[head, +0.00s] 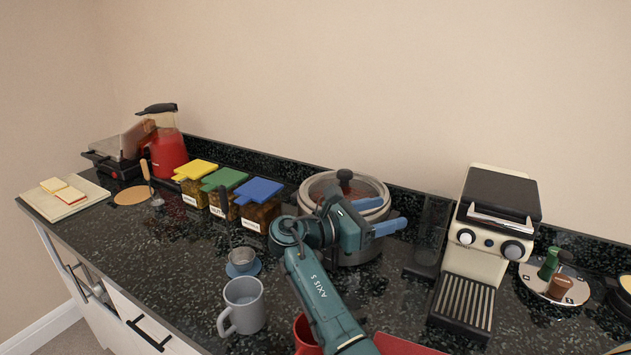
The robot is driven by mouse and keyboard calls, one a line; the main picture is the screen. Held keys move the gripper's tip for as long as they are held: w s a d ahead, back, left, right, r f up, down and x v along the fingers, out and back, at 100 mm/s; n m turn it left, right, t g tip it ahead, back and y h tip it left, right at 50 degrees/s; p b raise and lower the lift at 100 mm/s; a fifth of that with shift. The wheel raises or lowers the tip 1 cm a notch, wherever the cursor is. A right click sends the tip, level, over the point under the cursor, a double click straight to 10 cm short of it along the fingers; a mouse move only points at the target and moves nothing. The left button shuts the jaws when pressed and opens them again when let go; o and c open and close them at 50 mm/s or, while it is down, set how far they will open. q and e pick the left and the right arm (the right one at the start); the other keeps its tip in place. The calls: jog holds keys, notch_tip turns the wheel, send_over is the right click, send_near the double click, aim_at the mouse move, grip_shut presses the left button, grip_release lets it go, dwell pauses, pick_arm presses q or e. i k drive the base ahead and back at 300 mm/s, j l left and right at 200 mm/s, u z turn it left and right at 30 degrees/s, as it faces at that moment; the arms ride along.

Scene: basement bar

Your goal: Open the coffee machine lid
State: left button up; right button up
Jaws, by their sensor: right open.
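The coffee machine (484,264) stands on the right part of the counter, cream with a black top, two round knobs and a ribbed drip tray. Its black lid (503,191) lies on top and looks closed; a light strip shows along its front edge. My right gripper (394,212) is open and empty, its two blue fingers pointing right toward the machine. It is in front of the round pot, left of the machine and apart from it. My left gripper is not in view.
A steel pot (377,187) stands behind my right arm, and a dark upright device (432,232) stands between it and the machine. Lidded jars (262,205), a grey mug (243,306) and a red jug (169,150) are left. A round tray (536,284) sits right of the machine.

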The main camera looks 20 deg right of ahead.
aim_at(503, 202)
jog(key=j, duration=2.25)
